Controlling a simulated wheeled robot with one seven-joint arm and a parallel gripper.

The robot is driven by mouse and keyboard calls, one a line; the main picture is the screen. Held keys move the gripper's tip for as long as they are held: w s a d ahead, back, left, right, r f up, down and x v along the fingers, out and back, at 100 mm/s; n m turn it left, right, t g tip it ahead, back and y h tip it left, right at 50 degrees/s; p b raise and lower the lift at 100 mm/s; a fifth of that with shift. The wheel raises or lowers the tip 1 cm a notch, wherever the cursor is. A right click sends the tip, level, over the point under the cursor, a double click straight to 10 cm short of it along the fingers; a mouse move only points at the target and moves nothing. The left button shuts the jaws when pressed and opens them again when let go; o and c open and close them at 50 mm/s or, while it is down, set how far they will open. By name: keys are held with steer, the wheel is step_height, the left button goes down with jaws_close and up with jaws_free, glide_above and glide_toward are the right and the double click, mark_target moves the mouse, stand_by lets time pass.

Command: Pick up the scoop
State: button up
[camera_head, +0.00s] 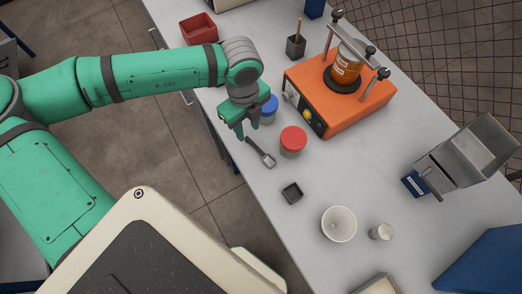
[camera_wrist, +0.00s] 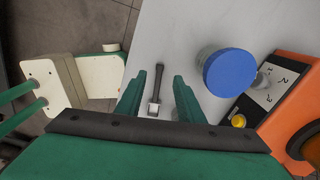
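The scoop is a small tool with a dark handle and a pale grey pan. It lies on the grey table, just to the lower right of my gripper in the head view (camera_head: 267,158). In the wrist view the scoop (camera_wrist: 158,84) shows between my two green fingers, handle pointing away and pan towards my palm. My gripper (camera_head: 238,133) points down over the table edge area. In the wrist view my gripper (camera_wrist: 159,88) is open with a gap on each side of the scoop. I cannot tell how high the fingertips are above the table.
A blue-lidded jar (camera_head: 268,109) stands close beside my gripper, and a red-lidded jar (camera_head: 292,141) stands to the right of the scoop. A small black tray (camera_head: 292,192), white bowl (camera_head: 339,224) and metal cylinder (camera_head: 381,232) stand nearer.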

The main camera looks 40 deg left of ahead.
mark_target(248, 138)
step_height(248, 138, down, 5)
steer(key=shift+r, duration=0.1)
stand_by(0.3)
jaws_close()
